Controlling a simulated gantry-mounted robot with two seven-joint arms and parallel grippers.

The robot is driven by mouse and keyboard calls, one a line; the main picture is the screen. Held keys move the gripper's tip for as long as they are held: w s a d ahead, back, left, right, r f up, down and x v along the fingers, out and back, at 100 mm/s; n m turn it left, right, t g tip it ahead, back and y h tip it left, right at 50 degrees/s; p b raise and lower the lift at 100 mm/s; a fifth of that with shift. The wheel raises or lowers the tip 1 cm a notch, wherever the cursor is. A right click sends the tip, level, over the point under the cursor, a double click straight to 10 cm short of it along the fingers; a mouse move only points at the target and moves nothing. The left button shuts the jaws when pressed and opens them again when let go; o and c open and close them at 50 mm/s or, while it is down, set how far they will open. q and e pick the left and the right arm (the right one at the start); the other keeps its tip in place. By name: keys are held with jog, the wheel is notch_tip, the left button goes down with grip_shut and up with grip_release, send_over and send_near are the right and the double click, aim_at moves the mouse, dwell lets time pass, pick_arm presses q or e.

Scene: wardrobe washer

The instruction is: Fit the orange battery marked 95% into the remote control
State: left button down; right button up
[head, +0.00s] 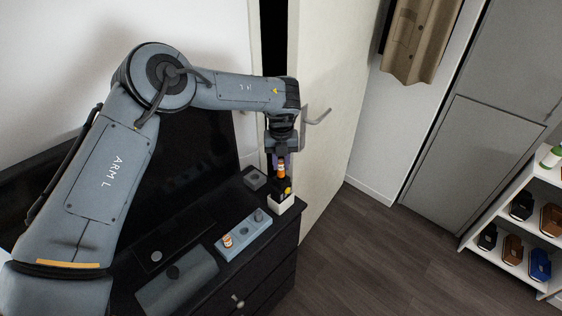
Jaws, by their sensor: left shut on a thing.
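My left gripper (281,165) points down over the far right end of the black dresser. It is shut on a small orange battery (281,172); its marking is too small to read. Just below it, a dark upright thing with a yellow spot, probably the remote control (281,190), stands in a white holder (286,206). The battery's lower end is at the top of this dark thing; I cannot tell whether it is inside or only above. A second orange-and-white battery (228,241) stands in a blue-grey tray (243,235). My right gripper is not in view.
The tray also holds a dark round piece (258,215). A small grey box (254,178) sits behind the holder. A dark screen and a grey rounded case (178,285) take up the dresser's left. A door (325,120) stands close to the right of the gripper. Shoe shelves are far right.

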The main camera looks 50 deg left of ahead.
aim_at(281, 170)
pick_arm(q)
jog(key=shift+f+b, duration=0.55)
jog(key=shift+f, duration=0.15)
jog(key=shift+f+b, duration=0.95)
jog(key=shift+f, duration=0.3)
jog(key=c, duration=0.8)
grip_release()
jog(key=shift+c, duration=0.2)
jog(key=shift+r, duration=0.1)
notch_tip(281, 170, up, 10)
jog(key=p, duration=0.2)
jog(key=shift+r+p, duration=0.25)
jog(key=shift+p, duration=0.15)
jog(key=shift+r, duration=0.1)
